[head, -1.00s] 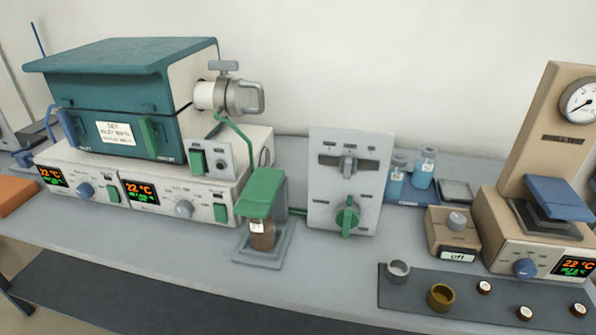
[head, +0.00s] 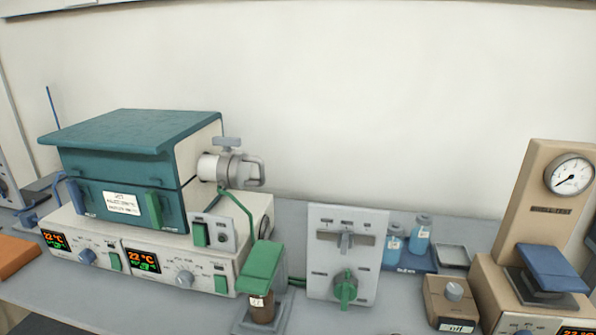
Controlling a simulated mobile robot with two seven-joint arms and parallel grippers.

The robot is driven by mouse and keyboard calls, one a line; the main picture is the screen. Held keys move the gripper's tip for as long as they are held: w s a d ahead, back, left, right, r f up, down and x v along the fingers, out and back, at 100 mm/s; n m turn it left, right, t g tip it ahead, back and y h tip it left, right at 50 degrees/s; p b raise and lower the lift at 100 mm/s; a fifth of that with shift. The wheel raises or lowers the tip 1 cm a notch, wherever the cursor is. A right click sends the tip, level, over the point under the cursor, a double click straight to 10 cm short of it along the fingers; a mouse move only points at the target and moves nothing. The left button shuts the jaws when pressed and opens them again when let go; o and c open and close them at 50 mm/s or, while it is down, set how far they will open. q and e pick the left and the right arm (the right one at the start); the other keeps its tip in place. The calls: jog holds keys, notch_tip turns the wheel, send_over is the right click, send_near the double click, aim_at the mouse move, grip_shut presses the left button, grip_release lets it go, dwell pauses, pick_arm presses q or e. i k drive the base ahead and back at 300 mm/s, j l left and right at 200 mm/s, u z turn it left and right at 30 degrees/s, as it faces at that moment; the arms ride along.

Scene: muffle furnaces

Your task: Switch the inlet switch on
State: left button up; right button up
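A teal-topped furnace (head: 130,170) with a white label plate stands on two cream control units at the left. The left unit (head: 75,245) has a lit display (head: 54,240), a blue knob (head: 88,257) and a green switch (head: 115,262). The right unit (head: 165,270) has a lit display (head: 142,260), a grey knob (head: 184,278) and a green switch (head: 220,284). A small grey box (head: 222,234) beside the furnace carries another green rocker (head: 199,235). The small lettering is too blurred to tell which is the inlet switch. Neither gripper is in view.
A grey panel (head: 330,268) with a green knob (head: 346,289) stands mid-bench. In front is a green-topped holder (head: 261,268) with a brown jar. Blue-capped bottles (head: 420,235) and a beige gauge stand (head: 545,195) are at the right.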

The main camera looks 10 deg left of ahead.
aim_at(114, 258)
jog(key=u, duration=1.55)
jog(key=j+u, duration=0.15)
jog(key=j, duration=0.25)
jog(key=i+j+u, duration=0.1)
jog(key=j, duration=0.3)
jog(key=i+j+u, duration=0.15)
jog(key=j, duration=0.25)
jog(key=i+j+u, duration=0.15)
jog(key=j, duration=0.2)
